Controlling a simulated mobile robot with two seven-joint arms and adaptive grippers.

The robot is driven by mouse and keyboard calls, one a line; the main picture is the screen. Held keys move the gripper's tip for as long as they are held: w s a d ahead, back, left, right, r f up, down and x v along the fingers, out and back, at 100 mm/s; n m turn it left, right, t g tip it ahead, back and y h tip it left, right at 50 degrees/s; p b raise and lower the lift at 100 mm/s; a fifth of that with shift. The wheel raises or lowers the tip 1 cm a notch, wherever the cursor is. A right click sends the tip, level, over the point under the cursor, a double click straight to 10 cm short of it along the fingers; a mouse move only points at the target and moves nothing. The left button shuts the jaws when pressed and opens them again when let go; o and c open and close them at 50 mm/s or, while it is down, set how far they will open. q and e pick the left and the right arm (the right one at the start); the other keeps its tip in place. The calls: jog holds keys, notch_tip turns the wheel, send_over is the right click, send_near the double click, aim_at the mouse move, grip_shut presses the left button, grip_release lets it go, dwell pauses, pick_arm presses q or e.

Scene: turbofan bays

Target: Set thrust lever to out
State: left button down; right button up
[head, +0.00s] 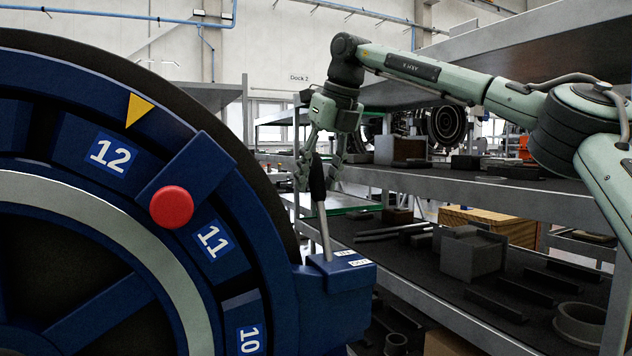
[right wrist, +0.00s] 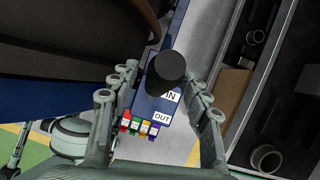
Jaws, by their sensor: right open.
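The thrust lever (head: 318,190) has a black grip on a metal rod and rises, leaning slightly, from a blue housing (head: 340,290) at the right side of the large blue wheel. In the right wrist view the round black top of the lever (right wrist: 168,70) lies between my fingers, beside the IN label (right wrist: 170,96); the OUT label (right wrist: 162,117) is closer to my palm. My right gripper (head: 322,178) is open around the grip's upper part. Whether any finger touches it I cannot tell. My left gripper is not in view.
The blue wheel (head: 230,180) with numbered slots and a red knob (head: 171,207) fills the left. Metal shelving (head: 470,190) with boxes and dark parts stands behind and right of the lever. Coloured tags (right wrist: 140,126) show below the housing in the right wrist view.

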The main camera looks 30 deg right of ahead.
jog(key=shift+w+f, duration=0.2)
jog(key=shift+f, duration=0.25)
jog(key=shift+c, duration=0.6)
grip_shut()
